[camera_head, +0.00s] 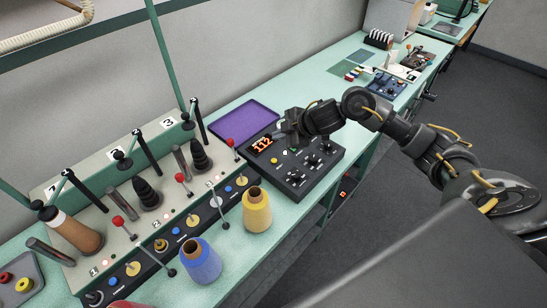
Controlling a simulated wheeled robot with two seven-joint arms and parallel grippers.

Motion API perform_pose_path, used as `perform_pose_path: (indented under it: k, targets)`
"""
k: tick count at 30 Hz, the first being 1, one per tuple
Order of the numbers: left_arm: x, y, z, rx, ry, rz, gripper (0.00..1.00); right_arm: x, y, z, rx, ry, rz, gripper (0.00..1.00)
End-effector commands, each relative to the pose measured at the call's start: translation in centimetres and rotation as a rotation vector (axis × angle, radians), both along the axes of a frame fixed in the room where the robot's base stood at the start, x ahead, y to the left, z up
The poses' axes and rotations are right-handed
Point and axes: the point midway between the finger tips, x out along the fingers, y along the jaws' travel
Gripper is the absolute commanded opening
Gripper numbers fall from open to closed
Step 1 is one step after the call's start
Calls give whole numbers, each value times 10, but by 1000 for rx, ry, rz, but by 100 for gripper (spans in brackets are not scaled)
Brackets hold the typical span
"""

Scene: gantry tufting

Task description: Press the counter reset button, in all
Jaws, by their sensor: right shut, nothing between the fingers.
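The counter shows as lit orange-red digits, which look like 112 (262,144), at the back left of a black control box (323,172) on the bench. A small yellow button (273,160) sits below the digits. Several black knobs with pale marks fill the rest of the top. I cannot tell which control is the counter reset button. My right gripper (283,132) is shut and empty, over the back edge of the box just right of the digits. It hides part of the panel there; whether it touches is unclear. My left gripper is not in view.
A purple tray (245,119) lies behind the box. A yellow cone (257,210) and a blue cone (201,261) stand at the front. A grey rack with red-knobbed levers (120,221) and dark spindles stands left. Clear green bench (297,93) lies behind my arm.

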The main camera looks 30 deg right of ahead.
Motion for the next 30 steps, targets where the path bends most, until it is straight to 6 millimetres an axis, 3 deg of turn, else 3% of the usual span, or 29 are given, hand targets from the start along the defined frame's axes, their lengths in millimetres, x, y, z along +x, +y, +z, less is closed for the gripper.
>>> perform_pose_path:
  k: [3, 6, 8, 16, 24, 30]
  targets:
    - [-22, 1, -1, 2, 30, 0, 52, 2, 3, 0, 1, -1, 4, 0]
    - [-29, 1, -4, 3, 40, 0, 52, 2, 2, -3, 0, -1, 3, 0]
    - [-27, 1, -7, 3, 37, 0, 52, 1, 2, -5, 1, 0, 2, 0]
    - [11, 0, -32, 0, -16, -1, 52, 0, 0, -31, 1, 0, -1, 0]
    - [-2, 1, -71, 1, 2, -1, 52, 1, 0, -68, 0, -1, -1, 0]
    - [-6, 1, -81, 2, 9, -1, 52, 0, 0, -85, 1, 0, -2, 0]
